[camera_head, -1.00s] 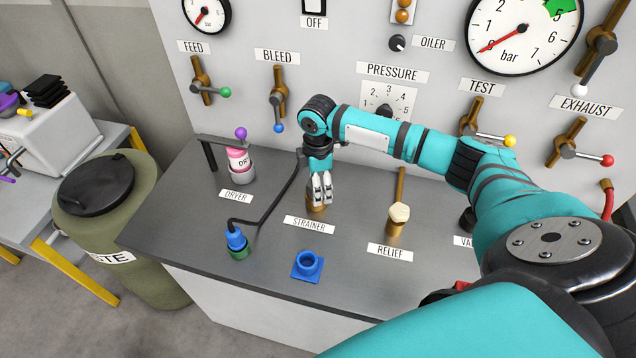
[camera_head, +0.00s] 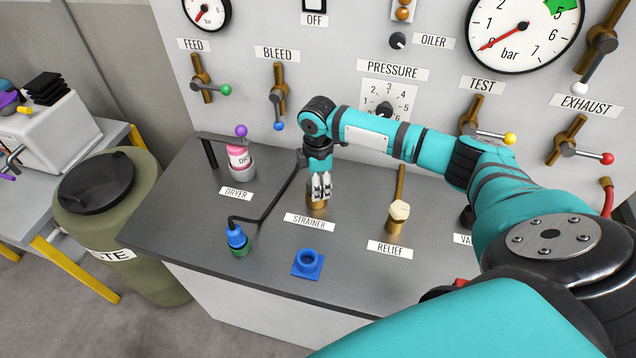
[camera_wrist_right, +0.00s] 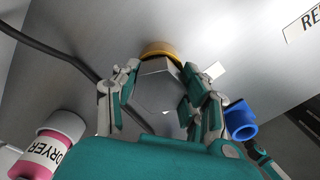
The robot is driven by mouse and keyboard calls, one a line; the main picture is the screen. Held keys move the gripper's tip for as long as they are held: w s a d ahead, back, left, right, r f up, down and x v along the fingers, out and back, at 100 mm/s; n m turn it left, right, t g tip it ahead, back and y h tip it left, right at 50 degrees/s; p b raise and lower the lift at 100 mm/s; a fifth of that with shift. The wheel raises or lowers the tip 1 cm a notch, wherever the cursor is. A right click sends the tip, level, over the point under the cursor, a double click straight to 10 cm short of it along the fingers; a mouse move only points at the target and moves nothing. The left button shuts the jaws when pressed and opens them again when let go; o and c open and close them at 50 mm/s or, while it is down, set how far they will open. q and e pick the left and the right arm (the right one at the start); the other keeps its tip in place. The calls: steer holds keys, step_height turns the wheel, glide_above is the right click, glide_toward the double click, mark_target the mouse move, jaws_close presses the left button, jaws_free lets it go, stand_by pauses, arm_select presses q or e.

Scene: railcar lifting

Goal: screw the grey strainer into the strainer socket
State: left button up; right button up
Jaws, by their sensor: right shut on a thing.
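The strainer socket (camera_head: 316,205) is a brass fitting on the grey bench top, just behind the STRAINER label (camera_head: 310,222). My right gripper (camera_head: 320,190) points down over it and is shut on the grey strainer. In the right wrist view the grey strainer (camera_wrist_right: 157,85) shows as a faceted grey body between the two fingers, with the brass socket rim (camera_wrist_right: 160,48) right at its far end. The strainer sits at the socket's mouth; how deep it is in cannot be told. My left gripper is not in view.
The pink dryer (camera_head: 239,160) stands left under a bracket. A black cable runs from behind the gripper to a blue plug (camera_head: 236,238). A blue holder (camera_head: 308,263) stands in front, and the brass relief valve (camera_head: 398,214) right. The front bench top is mostly clear.

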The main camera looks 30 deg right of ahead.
steer(key=c, duration=0.5)
steer(key=shift+r+m+p, duration=0.15)
steer(key=shift+m+p, duration=0.35)
steer(key=shift+p, duration=0.1)
steer(key=shift+m+p, duration=0.8)
steer(key=shift+p, duration=0.05)
steer(key=shift+m+p, duration=2.05)
steer(key=shift+m, duration=1.65)
steer(key=m, duration=0.5)
steer(key=shift+w, duration=0.1)
steer(key=o, duration=0.8)
steer(key=shift+c, duration=0.2)
steer(key=shift+o, duration=1)
steer(key=shift+d, duration=0.1)
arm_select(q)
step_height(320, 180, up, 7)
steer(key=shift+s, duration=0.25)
arm_select(e)
steer(key=shift+f, duration=0.2)
